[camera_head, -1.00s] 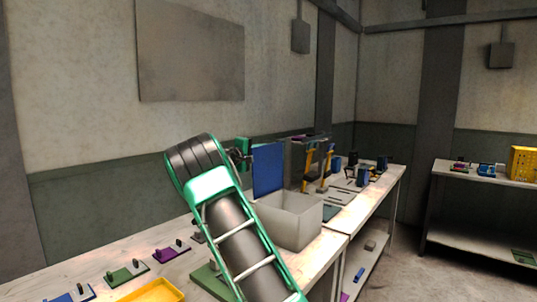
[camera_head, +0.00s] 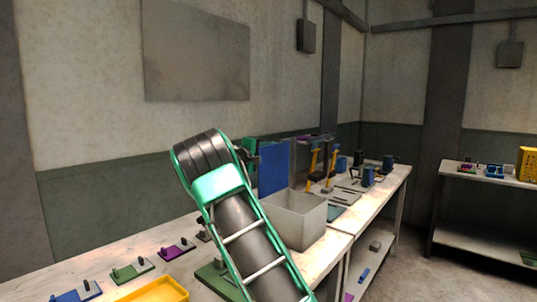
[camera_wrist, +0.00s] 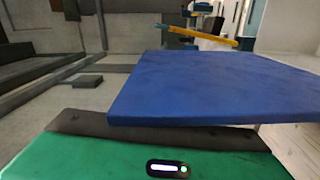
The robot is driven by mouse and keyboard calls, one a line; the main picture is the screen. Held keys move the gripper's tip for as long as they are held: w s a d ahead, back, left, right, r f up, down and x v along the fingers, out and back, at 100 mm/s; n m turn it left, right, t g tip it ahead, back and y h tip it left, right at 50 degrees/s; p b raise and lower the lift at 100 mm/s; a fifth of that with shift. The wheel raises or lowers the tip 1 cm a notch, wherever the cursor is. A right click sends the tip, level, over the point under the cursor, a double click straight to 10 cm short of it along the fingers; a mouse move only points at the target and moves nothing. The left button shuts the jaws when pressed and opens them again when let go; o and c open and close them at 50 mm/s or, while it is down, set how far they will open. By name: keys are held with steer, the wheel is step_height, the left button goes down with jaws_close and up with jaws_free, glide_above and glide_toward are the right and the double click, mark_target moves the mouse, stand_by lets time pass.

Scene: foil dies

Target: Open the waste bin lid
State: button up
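The waste bin (camera_head: 305,222) is a pale grey open-topped box on the workbench, right of my arm in the head view. Its blue lid (camera_head: 273,168) stands upright at the bin's far left side, leaving the top open. My gripper (camera_head: 250,157) is at the lid's left edge, largely hidden behind my arm. In the wrist view the blue lid (camera_wrist: 225,88) fills the middle right, close in front of the green gripper body. I cannot tell whether the gripper touches the lid, and its fingers are not clearly visible.
The workbench (camera_head: 70,268) holds a purple die (camera_head: 176,250), a green die (camera_head: 131,271) and a yellow tray (camera_head: 158,291) at lower left. Yellow-handled presses (camera_head: 312,165) stand beyond the bin. A second table (camera_head: 490,178) is at right, with open floor between.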

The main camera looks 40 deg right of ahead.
steer(key=s+a, duration=0.1)
steer(key=a, duration=0.9)
steer(key=shift+s+f, duration=0.15)
steer(key=shift+s, duration=0.1)
steer(key=s+a+r, duration=0.1)
steer(key=s+a, duration=0.2)
steer(key=a, duration=0.9)
steer(key=shift+s, duration=0.25)
stand_by(0.6)
stand_by(0.6)
